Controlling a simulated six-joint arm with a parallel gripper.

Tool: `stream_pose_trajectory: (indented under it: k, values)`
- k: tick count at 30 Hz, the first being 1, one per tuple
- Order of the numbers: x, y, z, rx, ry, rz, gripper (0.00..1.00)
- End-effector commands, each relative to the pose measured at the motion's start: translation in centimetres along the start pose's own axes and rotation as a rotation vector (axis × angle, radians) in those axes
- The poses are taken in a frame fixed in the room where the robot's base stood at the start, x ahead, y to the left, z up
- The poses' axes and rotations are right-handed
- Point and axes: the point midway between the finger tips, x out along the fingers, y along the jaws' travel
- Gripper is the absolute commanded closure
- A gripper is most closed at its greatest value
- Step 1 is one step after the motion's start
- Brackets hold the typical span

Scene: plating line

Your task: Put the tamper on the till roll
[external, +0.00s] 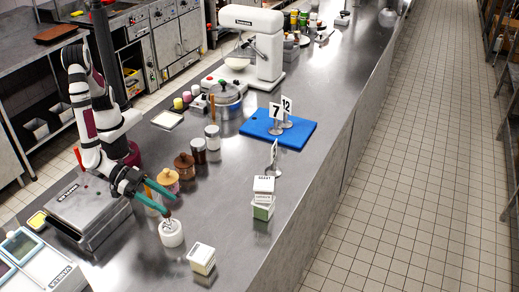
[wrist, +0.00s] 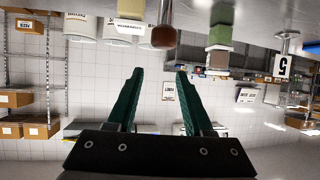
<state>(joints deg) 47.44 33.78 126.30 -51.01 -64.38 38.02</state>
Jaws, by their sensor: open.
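The tamper (external: 168,214) shows as a small reddish-brown knob in the external view. It is upright above the white till roll (external: 171,234) and appears to rest on it; its base is too small to make out. My gripper (external: 169,206) is open, its green fingers pointing sideways close by the knob. In the wrist view, which is upside down, the tamper's brown knob (wrist: 164,38) is near the top edge on a narrow stem. It is just beyond and lower in the scene than my open fingertips (wrist: 159,71), with nothing between them. The roll is out of that view.
A white box (external: 202,258) stands right of the roll. A stack of small boxes (external: 263,200) and a number sign (external: 273,160) are farther off. The counter between roll and stack is clear.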

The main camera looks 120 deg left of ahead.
Motion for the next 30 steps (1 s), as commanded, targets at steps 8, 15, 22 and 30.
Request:
stream_pose_trajectory:
  k: [8,15,22,30]
  values:
    - [-2.2,0.1,-3.2,0.049,-0.248,0.310,0.49]
    - [-15.5,-14.9,0.3,0.459,-0.776,0.449,0.49]
    - [-24.1,-27.1,3.2,0.667,-1.094,0.243,0.49]
    - [-24.8,-27.9,3.4,0.684,-1.120,0.228,0.49]
